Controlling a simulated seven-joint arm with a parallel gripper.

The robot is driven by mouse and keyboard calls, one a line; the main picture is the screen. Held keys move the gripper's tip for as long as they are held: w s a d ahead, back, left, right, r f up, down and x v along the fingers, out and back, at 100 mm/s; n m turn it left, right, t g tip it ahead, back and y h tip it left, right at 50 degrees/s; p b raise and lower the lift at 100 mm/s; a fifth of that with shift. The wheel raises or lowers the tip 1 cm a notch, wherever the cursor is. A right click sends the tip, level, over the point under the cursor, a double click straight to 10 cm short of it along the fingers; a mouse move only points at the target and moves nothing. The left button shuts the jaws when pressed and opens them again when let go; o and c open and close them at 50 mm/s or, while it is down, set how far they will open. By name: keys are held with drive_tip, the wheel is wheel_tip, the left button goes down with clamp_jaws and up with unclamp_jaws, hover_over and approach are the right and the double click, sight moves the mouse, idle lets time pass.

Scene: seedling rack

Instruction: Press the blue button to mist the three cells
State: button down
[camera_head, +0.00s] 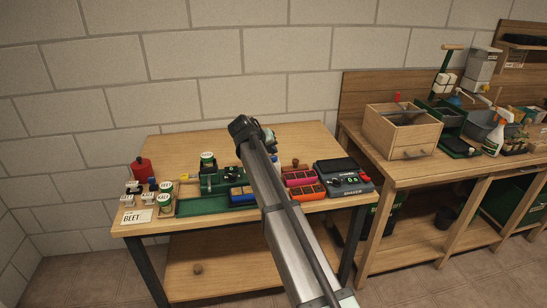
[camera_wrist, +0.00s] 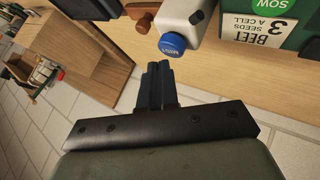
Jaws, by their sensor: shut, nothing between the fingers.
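The blue button (camera_wrist: 172,44) is a round cap with small white lettering on the end of a white housing (camera_wrist: 183,18) in the wrist view. My gripper (camera_wrist: 158,68) is shut and empty. Its dark fingertips are just below the button in the picture; I cannot tell whether they touch it. In the head view, a sliver of blue and white (camera_head: 275,160) shows beside my arm, which hides most of that spot. My fingers are hidden in the head view.
A grey device with a green readout (camera_head: 349,180) stands at the table's right. White-labelled cans (camera_head: 164,190) and a red container (camera_head: 141,168) stand left.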

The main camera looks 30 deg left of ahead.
drive_tip(key=shift+f, duration=0.2)
idle(0.5)
drive_tip(key=shift+f, duration=0.3)
idle(0.4)
drive_tip(key=shift+r, duration=0.5)
drive_tip(key=shift+r, duration=0.1)
drive_tip(key=shift+r, duration=2.9)
idle(0.7)
